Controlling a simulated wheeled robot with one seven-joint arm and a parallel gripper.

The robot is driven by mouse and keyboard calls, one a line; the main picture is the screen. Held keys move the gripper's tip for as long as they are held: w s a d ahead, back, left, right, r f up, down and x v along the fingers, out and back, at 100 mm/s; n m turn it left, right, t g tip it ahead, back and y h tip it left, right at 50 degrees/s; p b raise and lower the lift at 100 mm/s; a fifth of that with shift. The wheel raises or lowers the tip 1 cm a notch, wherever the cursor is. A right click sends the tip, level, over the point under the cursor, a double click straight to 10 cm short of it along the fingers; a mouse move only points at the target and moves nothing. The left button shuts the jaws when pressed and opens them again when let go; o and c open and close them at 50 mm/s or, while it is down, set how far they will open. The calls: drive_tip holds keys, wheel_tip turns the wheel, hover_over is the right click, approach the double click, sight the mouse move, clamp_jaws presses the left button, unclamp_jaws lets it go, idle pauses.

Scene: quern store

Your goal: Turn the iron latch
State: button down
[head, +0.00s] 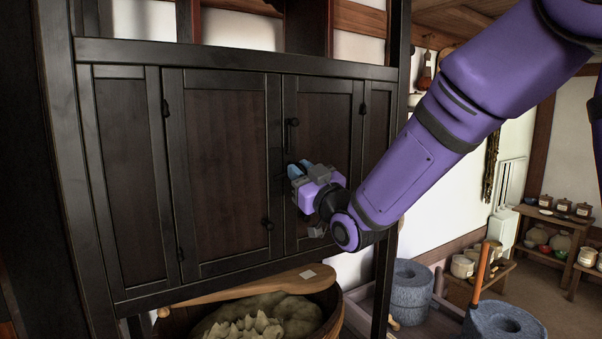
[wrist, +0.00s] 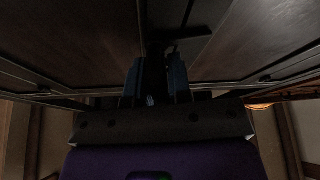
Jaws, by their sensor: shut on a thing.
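The iron latch is a small dark piece near the seam between the two main doors of a black wooden cabinet (head: 225,160). In the head view my gripper mostly hides it. My gripper (head: 297,170) is up against the right door, just right of the seam. Its blue-tipped fingers are shut on the latch. In the wrist view the fingers (wrist: 157,80) stand on either side of a dark, poorly lit piece, and its exact angle cannot be told. A dark upright handle (head: 291,134) is on the right door above my gripper.
Below the cabinet stands a wooden tub (head: 335,318) of pale lumpy material, with a wooden paddle (head: 250,290) across it. Grey quern stones (head: 408,292) stand at the lower right. Shelves with jars (head: 560,215) stand farther right. The doors look closed.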

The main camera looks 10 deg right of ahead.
drive_tip(key=n+g+y, duration=0.1)
drive_tip(key=n, duration=0.2)
drive_tip(key=n+g+y, duration=0.1)
drive_tip(key=n, duration=0.2)
drive_tip(key=n+g, duration=0.2)
drive_tip(key=n, duration=0.2)
drive_tip(key=shift+a+y, duration=0.1)
drive_tip(key=shift+y, duration=0.3)
drive_tip(key=n+g, duration=0.1)
drive_tip(key=n, duration=0.4)
drive_tip(key=shift+s+f+g, duration=0.1)
drive_tip(key=shift+g, duration=0.3)
drive_tip(key=shift+a+f+n+g+h, duration=0.1)
drive_tip(key=shift+n+g+h, duration=0.35)
drive_tip(key=shift+n, duration=1.15)
drive_tip(key=c, duration=1.2)
unclamp_jaws()
